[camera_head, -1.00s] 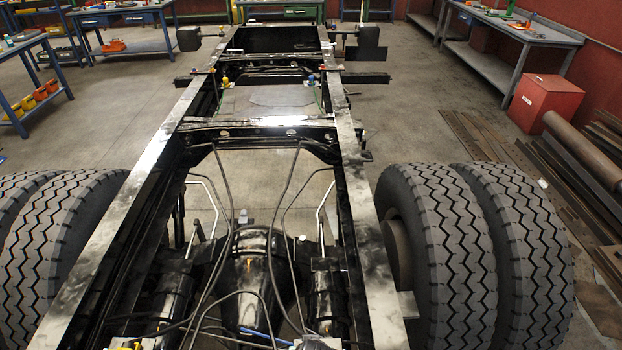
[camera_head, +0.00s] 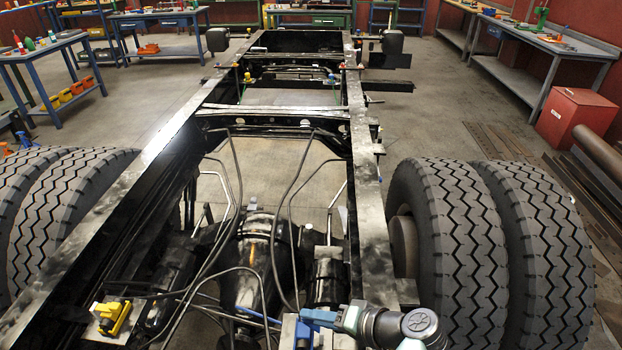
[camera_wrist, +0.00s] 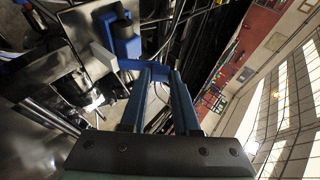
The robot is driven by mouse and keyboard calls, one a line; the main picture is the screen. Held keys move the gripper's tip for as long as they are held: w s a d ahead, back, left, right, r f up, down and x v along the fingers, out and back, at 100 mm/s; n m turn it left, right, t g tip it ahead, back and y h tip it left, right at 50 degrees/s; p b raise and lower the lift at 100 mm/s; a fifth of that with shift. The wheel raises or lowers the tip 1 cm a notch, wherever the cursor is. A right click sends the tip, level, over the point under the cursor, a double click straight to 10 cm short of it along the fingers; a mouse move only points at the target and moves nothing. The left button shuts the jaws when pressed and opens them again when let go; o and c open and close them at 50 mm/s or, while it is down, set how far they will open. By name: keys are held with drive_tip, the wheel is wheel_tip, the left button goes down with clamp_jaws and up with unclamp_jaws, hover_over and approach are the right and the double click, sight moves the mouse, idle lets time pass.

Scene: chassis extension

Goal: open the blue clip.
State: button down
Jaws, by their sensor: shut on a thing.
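The blue clip (camera_head: 317,318) is at the bottom of the head view, right of centre, near a grey metal block by the right frame rail. In the wrist view, the blue clip (camera_wrist: 124,44) is a blue block around a dark cylinder, with a blue tab reaching right. My gripper (camera_head: 338,320) comes in from the right in the head view. In the wrist view, my gripper (camera_wrist: 158,72) has its two fingers at this tab and is shut on it. The fingers partly hide the tab. I cannot tell how far the clip is open.
A yellow clip (camera_head: 110,318) sits on a bracket at the lower left. Dark hoses (camera_head: 262,290) arch close by. The chassis rails (camera_head: 372,215) run away from me, with big tyres (camera_head: 455,250) on the right. A red box (camera_head: 577,120) and workbenches stand farther off.

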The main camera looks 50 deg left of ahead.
drive_tip(key=shift+w+d+f+m+g+y+b, duration=0.1)
drive_tip(key=shift+w+d+m+g+y+b, duration=0.4)
drive_tip(key=shift+b, duration=0.55)
drive_tip(key=shift+s+a, duration=0.15)
drive_tip(key=c, duration=0.6)
unclamp_jaws()
drive_tip(key=shift+c, duration=0.2)
drive_tip(key=b+v, duration=0.2)
drive_tip(key=v, duration=1.1)
drive_tip(key=shift+f, duration=0.15)
